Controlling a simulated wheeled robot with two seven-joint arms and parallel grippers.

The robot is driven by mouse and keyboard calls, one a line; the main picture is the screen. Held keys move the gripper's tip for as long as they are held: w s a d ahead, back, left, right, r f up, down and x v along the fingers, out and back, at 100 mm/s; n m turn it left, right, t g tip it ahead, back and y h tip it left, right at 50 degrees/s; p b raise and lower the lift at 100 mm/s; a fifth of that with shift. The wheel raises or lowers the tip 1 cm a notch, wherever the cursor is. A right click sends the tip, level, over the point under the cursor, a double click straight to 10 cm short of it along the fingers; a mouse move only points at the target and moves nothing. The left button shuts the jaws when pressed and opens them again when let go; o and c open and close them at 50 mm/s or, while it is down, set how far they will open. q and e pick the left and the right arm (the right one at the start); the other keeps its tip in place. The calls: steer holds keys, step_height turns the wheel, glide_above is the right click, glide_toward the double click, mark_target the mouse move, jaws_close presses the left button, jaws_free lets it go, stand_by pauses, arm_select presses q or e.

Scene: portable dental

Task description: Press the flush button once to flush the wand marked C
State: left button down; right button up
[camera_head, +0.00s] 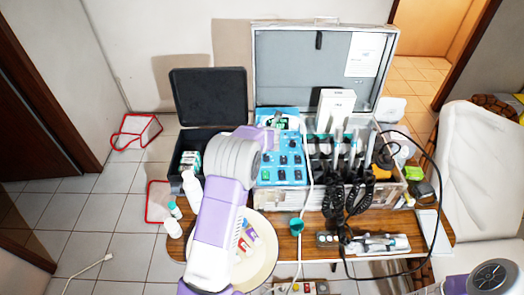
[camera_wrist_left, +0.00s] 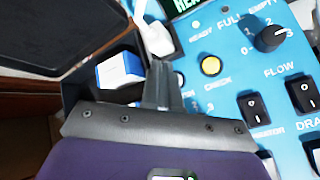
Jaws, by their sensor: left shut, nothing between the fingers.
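The blue control panel (camera_head: 283,178) stands in the open case, with several dark switches. In the left wrist view the panel (camera_wrist_left: 222,105) shows a round yellow button or lamp (camera_wrist_left: 210,66) near the word CHECK, a dial (camera_wrist_left: 272,38) and black rocker switches (camera_wrist_left: 304,95). No flush label is readable. My left gripper (camera_wrist_left: 161,72) is shut and empty, over the panel's left edge, left of the yellow part; contact cannot be told. In the head view my left arm hides part of the panel. Several wands (camera_head: 340,150) stand right of it; their letters are unreadable. My right gripper is out of view.
The case lid (camera_head: 280,70) stands open behind. A black box (camera_head: 208,95) with its lid up is at the left. Black coiled cords (camera_head: 345,200) hang in front. A round cream tray (camera_head: 262,268), bottles (camera_head: 173,228) and an instrument tray (camera_head: 385,244) are on the wooden table.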

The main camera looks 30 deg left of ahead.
arm_select(q)
steer(key=shift+f+b, duration=0.45)
steer(key=shift+f, duration=0.55)
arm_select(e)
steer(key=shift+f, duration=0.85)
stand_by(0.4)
arm_select(q)
steer(key=shift+f+b, duration=0.3)
steer(key=shift+f, duration=0.1)
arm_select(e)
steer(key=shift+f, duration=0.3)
arm_select(q)
steer(key=shift+f+b, duration=0.4)
steer(key=shift+f, duration=0.05)
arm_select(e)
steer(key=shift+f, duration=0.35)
arm_select(q)
steer(key=shift+r, duration=0.1)
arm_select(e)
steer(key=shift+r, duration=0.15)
arm_select(q)
steer(key=shift+r+p, duration=0.8)
steer(key=shift+p, duration=0.05)
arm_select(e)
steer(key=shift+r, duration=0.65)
